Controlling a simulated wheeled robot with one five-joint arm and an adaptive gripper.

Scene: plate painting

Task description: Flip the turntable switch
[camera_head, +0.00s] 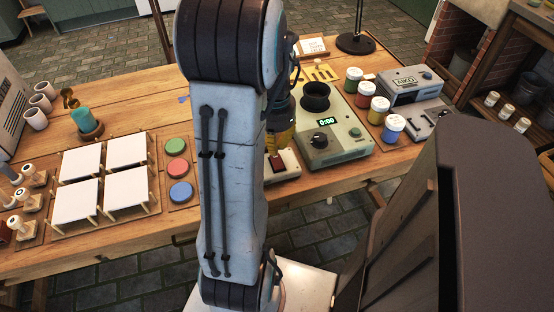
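A small pale box (287,174) with a red rocker switch (278,163) sits on the wooden table just right of my arm. It may be the turntable switch; its left part is hidden by my arm, and the switch position is too small to tell. No turntable plate is clearly visible. My arm stands upright across the middle of the view. Its end seems to be behind the arm, near the yellowish and dark parts above the box, but the fingers cannot be made out.
A green-grey device (346,146) with a dial and a 0:00 display stands right of the box. Several paint jars (393,128) and a grey machine (408,82) lie beyond. White square plates (76,201) and coloured discs (180,192) are at left. A lamp base (355,44) stands behind.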

